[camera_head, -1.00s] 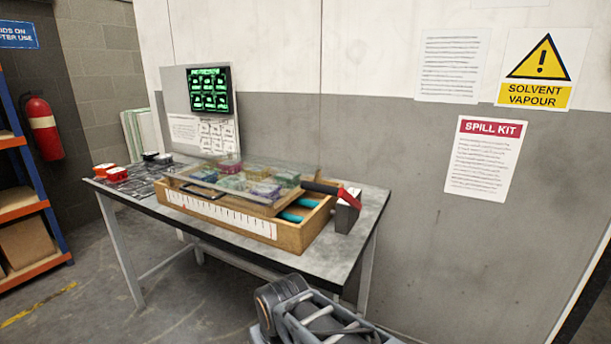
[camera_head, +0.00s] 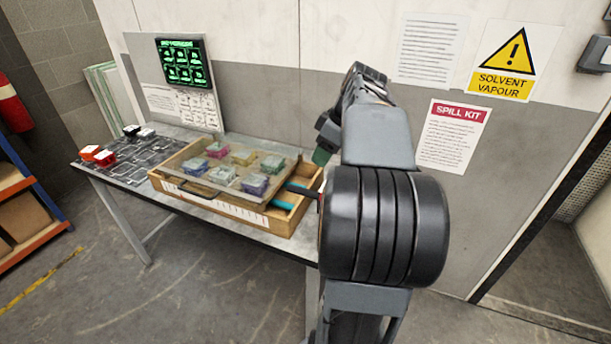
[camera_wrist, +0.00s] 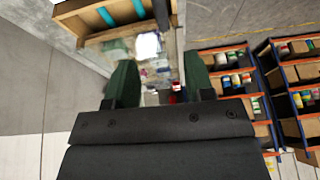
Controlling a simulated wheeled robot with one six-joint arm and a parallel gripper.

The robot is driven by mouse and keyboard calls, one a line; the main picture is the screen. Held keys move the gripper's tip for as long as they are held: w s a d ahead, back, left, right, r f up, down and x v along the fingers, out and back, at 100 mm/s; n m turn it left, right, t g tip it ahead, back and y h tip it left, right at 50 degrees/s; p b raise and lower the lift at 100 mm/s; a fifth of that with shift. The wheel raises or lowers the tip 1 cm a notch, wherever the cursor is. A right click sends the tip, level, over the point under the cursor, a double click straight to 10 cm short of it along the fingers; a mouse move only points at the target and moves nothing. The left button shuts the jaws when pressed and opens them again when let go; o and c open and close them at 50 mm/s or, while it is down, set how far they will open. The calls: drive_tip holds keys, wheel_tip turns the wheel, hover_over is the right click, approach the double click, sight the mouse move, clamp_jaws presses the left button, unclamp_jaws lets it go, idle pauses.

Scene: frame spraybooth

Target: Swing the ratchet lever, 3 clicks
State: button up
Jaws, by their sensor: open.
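The ratchet lever (camera_head: 303,190) is mostly hidden behind my arm in the head view; only a short dark piece with a trace of red shows at the right end of the wooden box (camera_head: 285,222). Its grey mount is hidden. My gripper (camera_wrist: 160,82) is open and empty, its two green fingers apart in the wrist view. In the head view one green fingertip (camera_head: 321,156) shows above the box's right end, apart from the visible lever piece. The lever cannot be made out in the wrist view.
A clear tray (camera_head: 237,158) with several coloured boxes sits on the wooden box, with teal pieces (camera_head: 284,205) beside it. Red and white blocks lie on the dark mat (camera_head: 125,165) at left. A screen (camera_head: 181,62) stands behind. The wall (camera_head: 270,90) is close behind the table.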

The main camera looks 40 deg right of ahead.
sight(305, 189)
drive_tip(key=x, duration=1.3)
drive_tip(key=shift+f, duration=0.1)
clamp_jaws()
